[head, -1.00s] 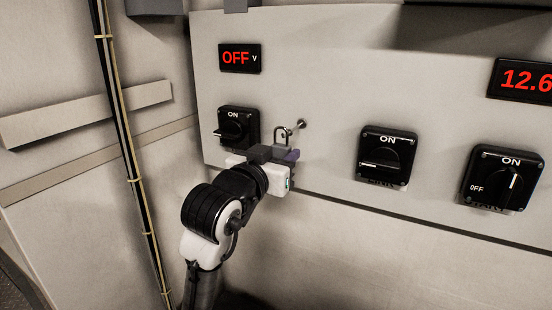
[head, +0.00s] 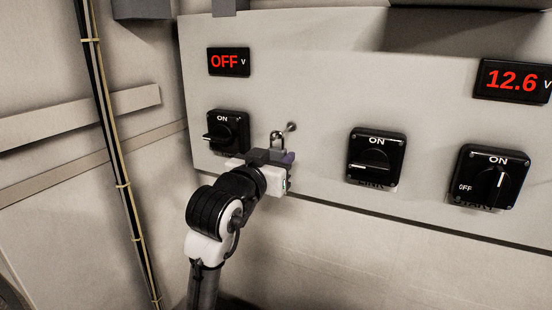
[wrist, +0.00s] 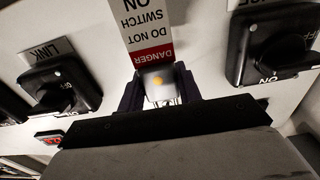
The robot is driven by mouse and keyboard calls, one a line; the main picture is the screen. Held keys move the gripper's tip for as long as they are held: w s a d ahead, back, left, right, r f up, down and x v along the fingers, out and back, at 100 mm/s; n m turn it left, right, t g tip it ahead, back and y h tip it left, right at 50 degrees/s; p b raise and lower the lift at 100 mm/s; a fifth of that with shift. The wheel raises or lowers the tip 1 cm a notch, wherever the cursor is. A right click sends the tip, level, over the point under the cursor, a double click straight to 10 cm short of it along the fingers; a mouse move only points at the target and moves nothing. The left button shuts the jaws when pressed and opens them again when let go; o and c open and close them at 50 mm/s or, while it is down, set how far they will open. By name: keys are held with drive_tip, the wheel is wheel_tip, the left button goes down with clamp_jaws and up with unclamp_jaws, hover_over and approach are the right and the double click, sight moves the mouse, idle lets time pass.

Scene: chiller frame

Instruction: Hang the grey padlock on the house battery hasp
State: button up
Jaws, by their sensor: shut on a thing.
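The grey padlock (head: 278,140) is upright in my gripper (head: 271,158), with its shackle showing above the fingers in the head view. In the wrist view, my gripper (wrist: 160,92) is shut on its body (wrist: 158,82), which has a yellow spot. A small metal hasp (head: 291,127) sticks out of the panel just above and right of the shackle. The shackle looks close to it; I cannot tell whether they touch. The house switch (head: 228,131) is left of the hasp, its handle level. It also shows in the wrist view (wrist: 275,45).
A red and white danger tag (wrist: 148,30) shows by the padlock; its attachment is unclear. The link switch (head: 376,156) and another switch (head: 493,178) stand to the right. Displays read OFF (head: 229,62) and 12.6 (head: 513,81). A cable bundle (head: 112,150) runs down the left.

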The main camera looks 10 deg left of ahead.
drive_tip(key=o, duration=1.2)
drive_tip(key=shift+c, duration=0.2)
